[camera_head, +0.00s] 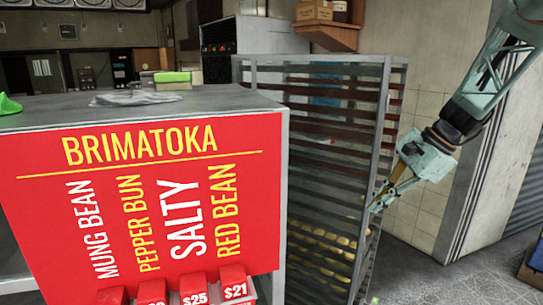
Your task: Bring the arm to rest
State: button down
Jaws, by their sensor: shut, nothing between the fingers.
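My arm comes down from the top right corner of the view. My gripper (377,207) hangs at its end, pointing down and to the left. Its fingers are together and hold nothing. It is in front of the right edge of a tall metal rack (385,110) in the picture. I cannot tell whether it touches the rack.
The rack holds trays with several round buns (325,240) low down. A counter with a red menu sign (60,225) stands at the left, with a green item (172,77) on top. A tiled wall (425,110) and pillar stand behind my arm. Floor (490,275) shows at lower right.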

jog(key=s+a+r+n+h, duration=0.1)
jog(key=s+a+r+n, duration=0.2)
jog(key=s, duration=0.5)
jog(key=s+a+r+n+h, duration=0.1)
jog(key=s+a+r+n, duration=0.15)
jog(key=s, duration=0.45)
jog(key=s+a+r+n+h, duration=0.1)
jog(key=s+a+r+n, duration=0.25)
jog(key=s, duration=0.45)
jog(key=s+n+t+h, duration=0.1)
jog(key=s+n, duration=0.5)
jog(key=s, duration=1.5)
jog(key=shift+s+a+f+n+h+b, duration=0.15)
jog(key=shift+a+f+n+h+b, duration=0.2)
jog(key=shift+h, duration=0.35)
